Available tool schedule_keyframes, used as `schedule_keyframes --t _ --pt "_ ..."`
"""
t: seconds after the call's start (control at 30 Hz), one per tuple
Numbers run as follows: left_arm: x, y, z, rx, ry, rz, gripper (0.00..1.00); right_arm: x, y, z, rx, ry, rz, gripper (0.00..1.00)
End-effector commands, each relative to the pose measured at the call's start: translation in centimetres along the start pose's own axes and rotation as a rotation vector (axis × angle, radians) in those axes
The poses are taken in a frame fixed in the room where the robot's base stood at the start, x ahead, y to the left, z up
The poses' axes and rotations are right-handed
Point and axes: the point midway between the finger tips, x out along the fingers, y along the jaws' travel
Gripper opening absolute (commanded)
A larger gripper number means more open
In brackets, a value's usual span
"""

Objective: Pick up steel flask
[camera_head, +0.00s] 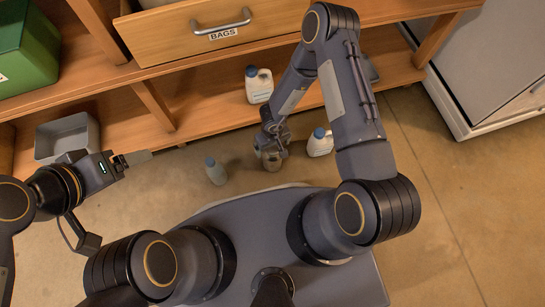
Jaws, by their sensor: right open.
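A small rounded grey-olive thing with a metallic look (271,161), which I take for the steel flask, stands at the floor just in front of the shelf. My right gripper (271,150) reaches down over it, open, with fingers close around its upper part. The gripper hides much of it, and I cannot tell whether the fingers touch it. My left gripper (138,157) is off to the left, well apart from the flask, and seems empty. Its jaws are seen edge-on.
A grey bottle with a blue cap (216,173) stands left of the flask. A white jug (320,144) stands close on the right. Another white jug (259,87) is on the low shelf behind. A grey bin (46,142) sits at the left. Open floor lies right.

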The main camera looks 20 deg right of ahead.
Motion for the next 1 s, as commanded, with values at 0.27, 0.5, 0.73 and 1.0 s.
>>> schedule_keyframes --t 0.27,0.5,0.73,1.0 --pt "3.0 -1.4 1.5 0.0 0.0 0.0 0.78 4.2 0.0 -0.1 -0.001 0.0 0.0 0.93" --pt "3.1 -1.4 1.6 0.0 0.0 0.0 0.78 4.7 0.0 -0.2 0.0 0.003 -0.001 0.93" --pt "3.1 -1.4 1.6 0.0 0.0 0.0 0.78 4.7 0.0 -0.2 0.0 0.002 -0.001 0.73" --pt "3.1 -1.4 1.6 0.0 0.0 0.0 0.78 4.7 0.0 -0.1 0.001 0.002 -0.001 0.38"
